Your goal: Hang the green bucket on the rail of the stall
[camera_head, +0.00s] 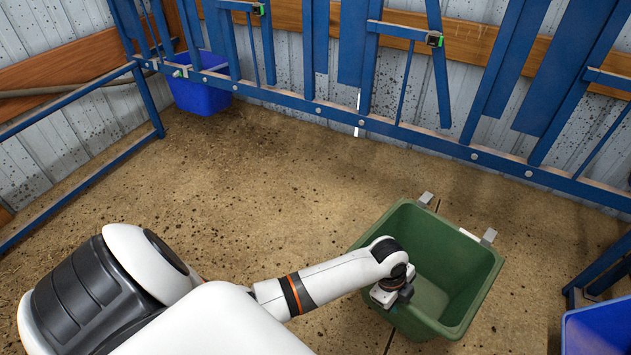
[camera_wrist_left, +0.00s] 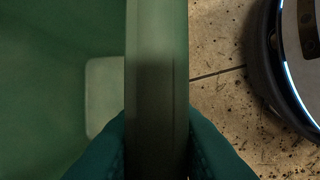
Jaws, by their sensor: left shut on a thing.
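The green bucket (camera_head: 468,278) is an open, roughly square tub at the lower right of the head view. Two grey hooks (camera_head: 488,237) stick out from its far rim. My left gripper (camera_head: 392,293) is shut on its near left rim. In the left wrist view the rim (camera_wrist_left: 157,80) runs upright between the teal fingertips (camera_wrist_left: 157,150), with the bucket's inside at left. The blue stall rail (camera_head: 400,130) crosses the back of the head view, beyond the bucket and apart from it. My right gripper is not in view.
A blue bucket (camera_head: 200,92) is at the rail's far left end. Another blue bucket (camera_head: 598,330) is at the lower right edge, near blue bars. Dirty concrete floor (camera_head: 270,190) lies open between me and the rail. A dark rounded body is at right in the left wrist view.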

